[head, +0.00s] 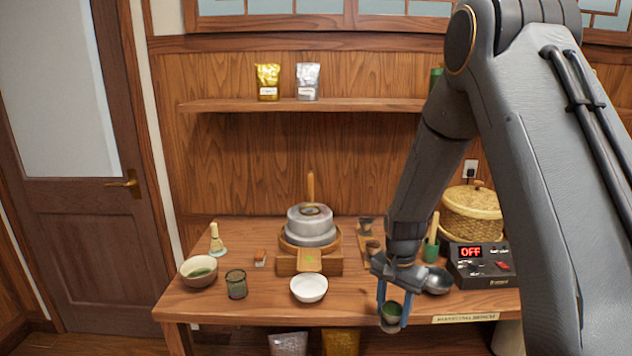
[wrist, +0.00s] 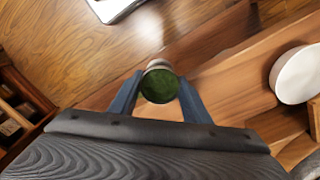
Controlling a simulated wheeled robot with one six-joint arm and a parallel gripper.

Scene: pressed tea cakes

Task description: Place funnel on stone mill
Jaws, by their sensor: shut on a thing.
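The stone mill (head: 311,236) stands on the table left of my gripper, a grey round stone with an upright wooden handle, on a wooden base with green powder at its front. A small dark round piece (head: 316,210) sits on its top; I cannot tell what it is. My gripper (head: 391,318) is near the table's front edge, shut on a small round cup (wrist: 159,84) with green inside. The cup sits between the blue fingers, which also show in the wrist view. I cannot tell for sure which thing is the funnel; a silver bowl-shaped piece (head: 437,281) shows beside my wrist.
A white bowl (head: 309,288) lies in front of the mill. A brown bowl (head: 199,271), a dark cup (head: 236,284) and a whisk (head: 215,240) stand at left. A scale (head: 484,266) reading OFF and a woven basket (head: 472,214) are at right.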

